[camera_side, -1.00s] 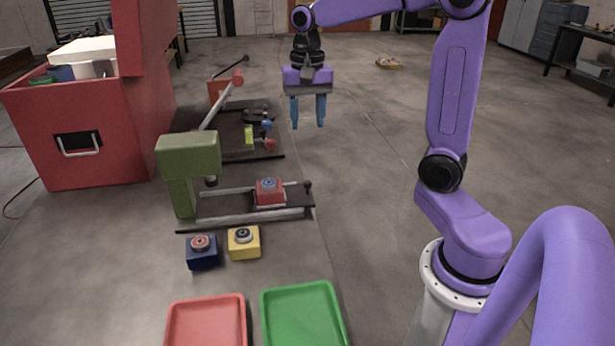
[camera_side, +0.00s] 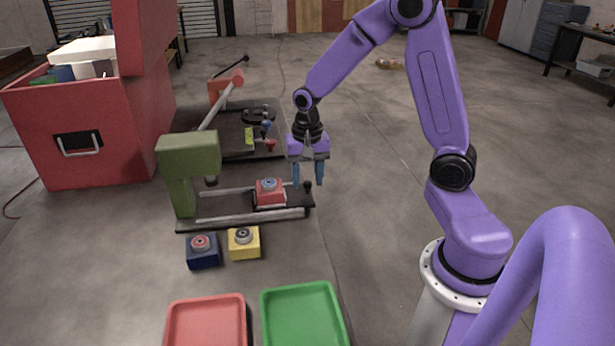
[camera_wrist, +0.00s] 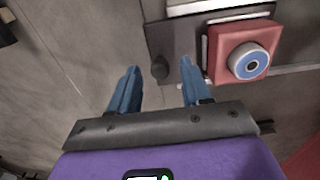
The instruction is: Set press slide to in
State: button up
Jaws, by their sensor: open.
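The press has a green head (camera_side: 188,158) on the left and a slide with two rails (camera_side: 255,217) running right from it. A red block with a blue and white ring (camera_side: 269,190) sits on the slide plate, out to the right of the press head. A dark knob (camera_side: 307,187) stands at the slide's right end; the knob also shows in the wrist view (camera_wrist: 160,68). My gripper (camera_side: 308,178) is open and empty, pointing down just above and beside the knob. In the wrist view the fingers (camera_wrist: 158,90) appear either side of the knob's line, not touching it.
A blue block (camera_side: 202,252) and a yellow block (camera_side: 244,243) sit in front of the press. A red tray (camera_side: 207,300) and a green tray (camera_side: 300,288) lie nearer. A lever device (camera_side: 222,100) stands behind, and a red toolbox (camera_side: 75,125) at left.

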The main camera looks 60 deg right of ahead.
jog(key=shift+f, duration=0.2)
jog(key=shift+c, duration=0.3)
grip_shut()
send_over(253, 199)
jog(key=shift+a+r, duration=0.1)
jog(key=shift+o, duration=0.3)
grip_release()
jog(key=shift+w, duration=0.1)
notch_tip(253, 199, up, 17)
jog(key=shift+r, duration=0.2)
